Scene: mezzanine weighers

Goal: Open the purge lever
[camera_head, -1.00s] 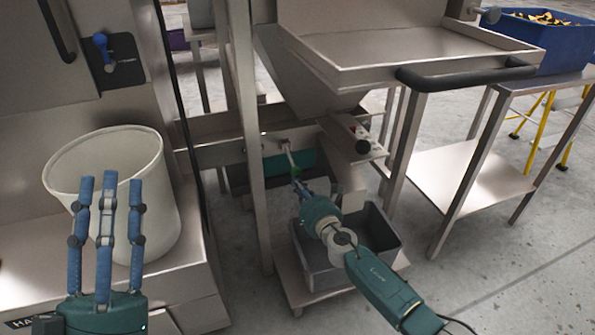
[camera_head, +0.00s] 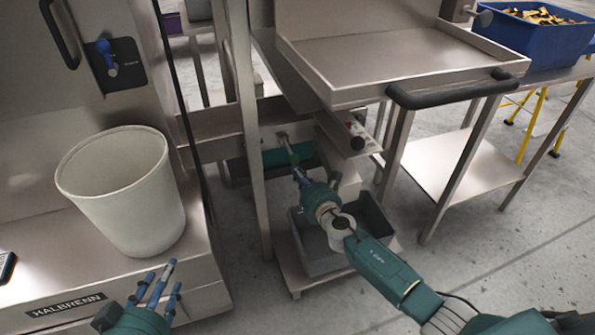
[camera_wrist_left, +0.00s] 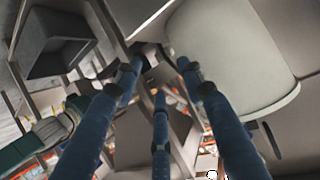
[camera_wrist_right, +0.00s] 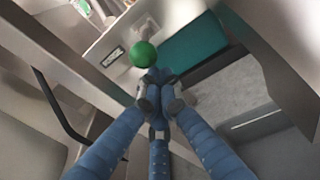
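A lever with a thin rod (camera_head: 288,147) stands out from a metal plate under the hopper in the head view. In the right wrist view a green ball knob (camera_wrist_right: 143,54) shows just beyond my fingertips. My right gripper (camera_head: 299,175), also in the right wrist view (camera_wrist_right: 155,84), has its fingers brought together at the knob. The knob is not between them, and I cannot tell if they touch it. My left gripper (camera_head: 160,277) is open and empty, low in front of the left machine; its spread fingers also show in the left wrist view (camera_wrist_left: 160,95).
A blue-handled switch (camera_head: 106,53) is on the left machine. A white bin (camera_head: 125,195) stands on that machine's ledge. A grey tub (camera_head: 372,222) sits below my right gripper. A steel post (camera_head: 248,130) stands left of the lever, and a tray with a black handle (camera_head: 450,92) overhangs at right.

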